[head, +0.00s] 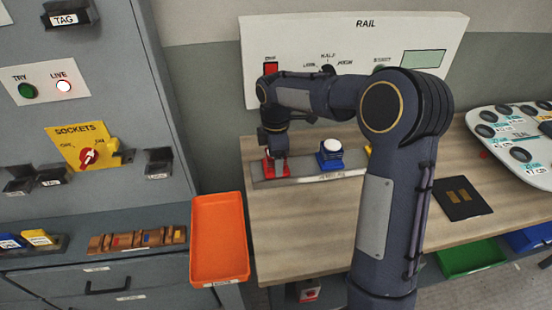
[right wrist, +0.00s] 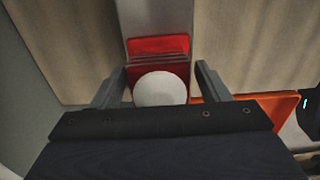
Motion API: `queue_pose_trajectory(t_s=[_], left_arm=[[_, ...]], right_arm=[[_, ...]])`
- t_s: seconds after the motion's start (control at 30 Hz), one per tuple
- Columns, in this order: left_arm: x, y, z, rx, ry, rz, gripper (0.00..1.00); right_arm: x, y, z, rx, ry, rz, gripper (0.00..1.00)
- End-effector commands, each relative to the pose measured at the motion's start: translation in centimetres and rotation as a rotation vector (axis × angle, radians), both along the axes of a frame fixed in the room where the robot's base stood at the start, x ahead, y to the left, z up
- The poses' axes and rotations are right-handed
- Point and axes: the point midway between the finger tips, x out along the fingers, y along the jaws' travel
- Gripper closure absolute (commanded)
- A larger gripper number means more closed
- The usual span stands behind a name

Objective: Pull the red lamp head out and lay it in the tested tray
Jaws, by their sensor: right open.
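The red lamp head (head: 270,170) sits on the grey strip on the wooden bench in the head view, partly hidden by my right gripper (head: 275,152). In the right wrist view the lamp head's white dome (right wrist: 160,89) and red body (right wrist: 158,46) show between the open fingers of my right gripper (right wrist: 161,70). One finger is on each side of the dome; I cannot tell whether they touch it. A green tray (head: 472,260) and a blue tray (head: 530,238) are below the bench at right; I cannot read which tray is tested. My left gripper is not in view.
A blue lamp head (head: 330,156) with a white dome stands on the strip (head: 304,176), right of the red one. A yellow piece (head: 368,150) is mostly behind my arm. An orange tray (head: 218,240) is at left. The white rail panel (head: 440,32) stands behind.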

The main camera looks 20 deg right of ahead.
Motion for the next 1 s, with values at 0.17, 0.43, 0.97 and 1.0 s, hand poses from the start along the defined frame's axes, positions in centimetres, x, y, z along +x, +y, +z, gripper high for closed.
queue_pose_trajectory(t_s=[0.17,0.43,0.97,1.0], left_arm=[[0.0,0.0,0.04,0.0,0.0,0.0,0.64],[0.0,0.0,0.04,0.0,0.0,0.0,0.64],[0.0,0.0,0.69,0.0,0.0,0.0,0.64],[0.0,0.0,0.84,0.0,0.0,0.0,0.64]], right_arm=[[0.0,-0.01,-0.02,0.0,0.0,0.0,0.31],[0.0,0.0,-0.01,0.0,0.0,0.0,0.61],[0.03,0.0,0.76,0.001,-0.001,0.0,0.89],[0.03,0.0,0.94,0.001,-0.001,0.0,0.89]])
